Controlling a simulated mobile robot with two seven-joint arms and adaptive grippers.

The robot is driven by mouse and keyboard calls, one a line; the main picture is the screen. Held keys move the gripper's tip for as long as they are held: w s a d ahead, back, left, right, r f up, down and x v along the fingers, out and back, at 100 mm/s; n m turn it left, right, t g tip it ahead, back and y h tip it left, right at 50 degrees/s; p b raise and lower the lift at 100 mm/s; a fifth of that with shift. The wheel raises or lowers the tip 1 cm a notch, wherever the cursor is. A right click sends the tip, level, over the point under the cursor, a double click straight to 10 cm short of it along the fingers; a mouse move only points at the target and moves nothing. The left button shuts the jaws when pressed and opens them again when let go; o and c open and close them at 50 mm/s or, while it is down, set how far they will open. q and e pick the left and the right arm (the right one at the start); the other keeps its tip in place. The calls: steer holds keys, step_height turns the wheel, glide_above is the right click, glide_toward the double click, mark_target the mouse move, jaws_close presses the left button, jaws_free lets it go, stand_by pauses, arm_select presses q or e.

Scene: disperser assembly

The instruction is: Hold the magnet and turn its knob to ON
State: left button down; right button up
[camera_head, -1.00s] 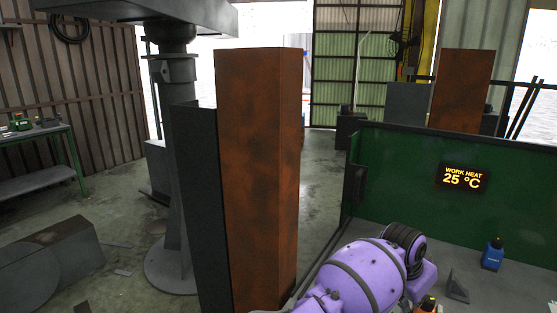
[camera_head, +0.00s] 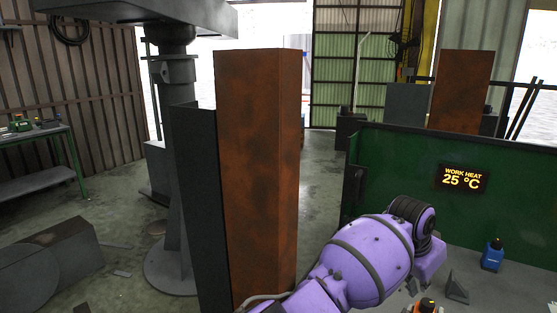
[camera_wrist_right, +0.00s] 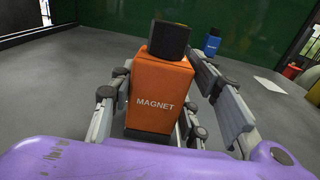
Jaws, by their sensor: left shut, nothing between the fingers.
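The orange magnet (camera_wrist_right: 160,95), lettered MAGNET, stands upright with its black knob (camera_wrist_right: 169,40) on top in the right wrist view. Its upper part also shows at the bottom edge of the head view (camera_head: 426,305). My right gripper (camera_wrist_right: 162,78) has one finger on each side of the magnet; whether both fingers touch it is unclear. The knob's setting cannot be read.
A green wall panel (camera_head: 400,170) with a temperature display (camera_head: 462,179) closes off the back. A tall rusty beam (camera_head: 258,170) rises left of my arm.

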steer(key=o, duration=0.3)
steer(key=shift+w, duration=0.1)
